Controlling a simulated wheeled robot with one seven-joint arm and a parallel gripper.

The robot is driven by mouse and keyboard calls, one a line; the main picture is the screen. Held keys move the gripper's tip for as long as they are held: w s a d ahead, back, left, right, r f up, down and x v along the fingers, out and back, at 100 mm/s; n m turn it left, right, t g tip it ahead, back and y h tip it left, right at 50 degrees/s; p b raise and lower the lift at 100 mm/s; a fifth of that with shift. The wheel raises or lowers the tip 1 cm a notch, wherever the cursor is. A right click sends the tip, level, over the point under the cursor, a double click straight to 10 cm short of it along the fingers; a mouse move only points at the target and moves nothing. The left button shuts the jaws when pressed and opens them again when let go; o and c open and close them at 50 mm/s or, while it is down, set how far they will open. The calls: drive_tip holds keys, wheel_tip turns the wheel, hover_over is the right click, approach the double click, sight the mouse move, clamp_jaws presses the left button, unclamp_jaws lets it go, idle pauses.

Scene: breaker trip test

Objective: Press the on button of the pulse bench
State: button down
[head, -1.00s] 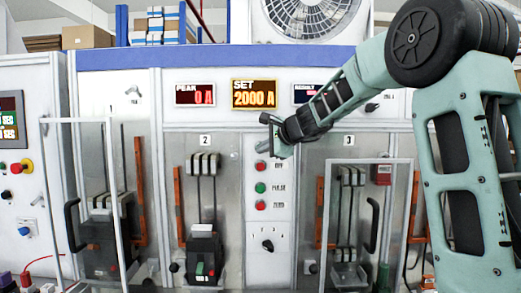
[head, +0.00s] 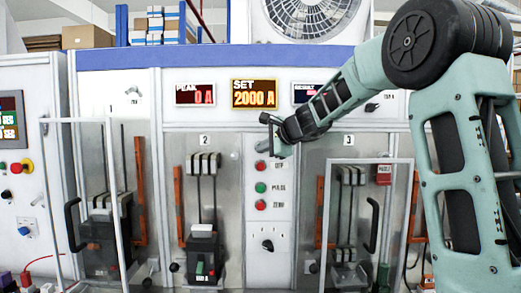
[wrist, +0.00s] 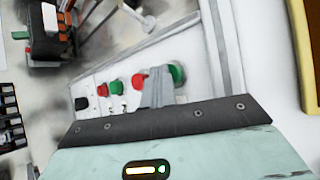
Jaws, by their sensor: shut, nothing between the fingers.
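The pulse bench (head: 268,222) has a column of buttons between bays 2 and 3. In the wrist view the green on button (wrist: 179,73) is at the upper end of the row, partly behind my gripper's fingers. The red off button (wrist: 138,81) is beside it, on the other side of the fingers. My gripper (head: 262,147) is shut and empty at the top of the column and hides the on button in the head view. The fingers also show in the wrist view (wrist: 158,88). Whether they touch the button I cannot tell.
Below are the green pulse button (head: 260,188), the red zero button (head: 260,204) and a black selector knob (head: 267,245). The set display (head: 254,94) reads 2000 A and the peak display (head: 195,95) 0 A. An open-framed guard (head: 324,220) stands at bay 3.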

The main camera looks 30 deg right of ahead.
drive_tip(key=shift+s+a+b, duration=0.4)
drive_tip(key=shift+s+a, duration=0.1)
drive_tip(key=shift+s, duration=0.25)
drive_tip(key=shift+s+a+b, duration=0.4)
drive_tip(key=shift+s+a, duration=0.3)
drive_tip(key=shift+s, duration=0.35)
drive_tip(key=shift+s+a+b, duration=0.35)
drive_tip(key=shift+s+a, duration=0.35)
drive_tip(key=shift+s, duration=0.3)
drive_tip(key=s+a+f+n+g+y+b, duration=0.1)
drive_tip(key=s+a+f+n+g, duration=0.1)
drive_tip(key=s+a+f+n, duration=0.35)
drive_tip(key=s+a+f+n+g+y+b, duration=0.1)
drive_tip(key=s+a+f+n+g+y, duration=0.15)
drive_tip(key=a+f, duration=0.65)
drive_tip(key=s+a+f+n+g+b, duration=0.1)
drive_tip(key=s+a+f+n+g, duration=0.3)
drive_tip(key=a, duration=0.6)
drive_tip(key=s+a+f+n+g+h, duration=0.1)
drive_tip(key=s+f+n, duration=0.4)
drive_tip(key=s, duration=0.3)
drive_tip(key=s+a+f+n+g+h+b, duration=0.1)
drive_tip(key=s+f+n+g+h, duration=0.1)
drive_tip(key=s+f+n, duration=0.3)
drive_tip(key=s+a+f+n+g+h+b, duration=0.1)
drive_tip(key=s+f+n, duration=0.4)
drive_tip(key=s, duration=0.7)
drive_tip(key=shift+a+n, duration=0.55)
drive_tip(key=shift+n, duration=0.15)
drive_tip(key=shift+g, duration=0.25)
